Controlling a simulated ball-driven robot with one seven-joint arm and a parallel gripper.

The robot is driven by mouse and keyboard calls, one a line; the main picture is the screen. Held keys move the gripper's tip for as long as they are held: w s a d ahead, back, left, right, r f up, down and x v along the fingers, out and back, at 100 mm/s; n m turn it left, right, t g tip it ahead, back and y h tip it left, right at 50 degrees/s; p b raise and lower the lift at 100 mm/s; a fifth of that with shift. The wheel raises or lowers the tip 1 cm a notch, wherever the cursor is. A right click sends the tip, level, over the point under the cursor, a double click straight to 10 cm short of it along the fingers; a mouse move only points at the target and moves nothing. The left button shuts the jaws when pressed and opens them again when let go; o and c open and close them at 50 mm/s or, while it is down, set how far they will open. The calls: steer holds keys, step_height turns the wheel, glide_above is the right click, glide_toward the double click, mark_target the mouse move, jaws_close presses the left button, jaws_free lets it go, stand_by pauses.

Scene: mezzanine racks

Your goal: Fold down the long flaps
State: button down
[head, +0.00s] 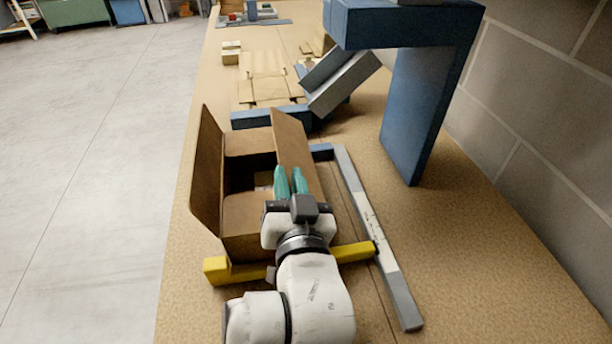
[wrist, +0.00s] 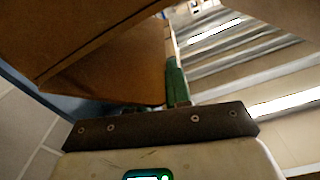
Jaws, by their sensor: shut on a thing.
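An open brown cardboard box (head: 238,240) sits on the worktop in the head view. Its left long flap (head: 206,165) stands up, leaning outward. Its right long flap (head: 292,142) also stands up, beside my gripper. The near short flap (head: 246,213) and far short flap (head: 250,143) lie inward over the ends, with a dark gap between them. My gripper (head: 290,182) has teal fingers, shut on the right long flap. In the wrist view the green fingers (wrist: 177,82) meet a thin cardboard edge, and brown panels (wrist: 120,65) fill the upper left. The exact grip is partly hidden.
A yellow bar (head: 352,252) crosses at the box's near end. A grey rail (head: 372,230) runs along its right. A blue bar (head: 262,117) and a blue stand (head: 415,110) with a tilted grey head are beyond. Bare worktop lies at right.

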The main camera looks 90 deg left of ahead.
steer(key=s+f, duration=0.2)
steer(key=f, duration=0.1)
steer(key=shift+s+f+g+h, duration=0.1)
steer(key=shift+s+g+h, duration=0.05)
steer(key=shift+g+h, duration=0.25)
steer(key=c, duration=1.8)
jaws_free()
steer(key=shift+s+a, duration=0.1)
steer(key=o, duration=0.5)
steer(key=shift+w+r, duration=0.35)
steer(key=shift+c, duration=0.2)
steer(key=b+v, duration=0.2)
steer(key=v, duration=0.9)
steer(key=shift+s+b, duration=0.15)
steer(key=shift+b, duration=0.2)
steer(key=shift+f, duration=0.1)
